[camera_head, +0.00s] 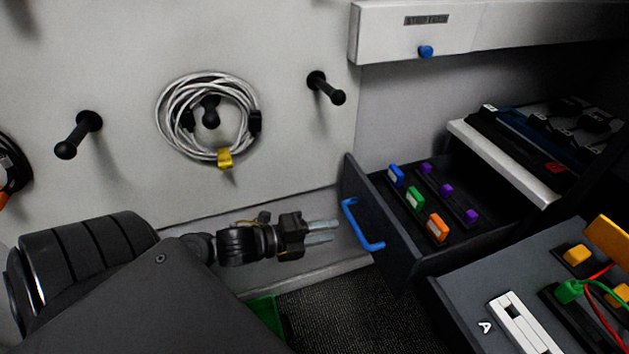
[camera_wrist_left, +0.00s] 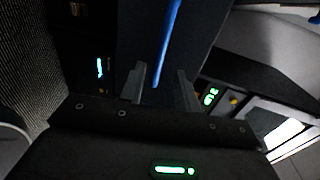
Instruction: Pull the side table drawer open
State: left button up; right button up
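The side table drawer (camera_head: 384,222) is dark grey and stands open, pulled out toward the left. Blue, green, orange and purple pieces show inside it. Its blue bar handle (camera_head: 361,226) is on the front panel. My left gripper (camera_head: 324,232) is just left of the handle, apart from it, with its fingers pointing at it. My right gripper is in neither view.
A white coiled cable (camera_head: 208,118) hangs on a wall peg, with bare pegs on both sides. A dark panel with yellow pieces and red and green wires (camera_head: 590,280) is at the lower right. A tray of devices (camera_head: 540,145) lies behind the drawer. A green object (camera_head: 266,315) is below my arm.

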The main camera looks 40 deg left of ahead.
pick_arm(q)
jog(key=shift+v, duration=1.4)
jog(key=shift+w, duration=0.1)
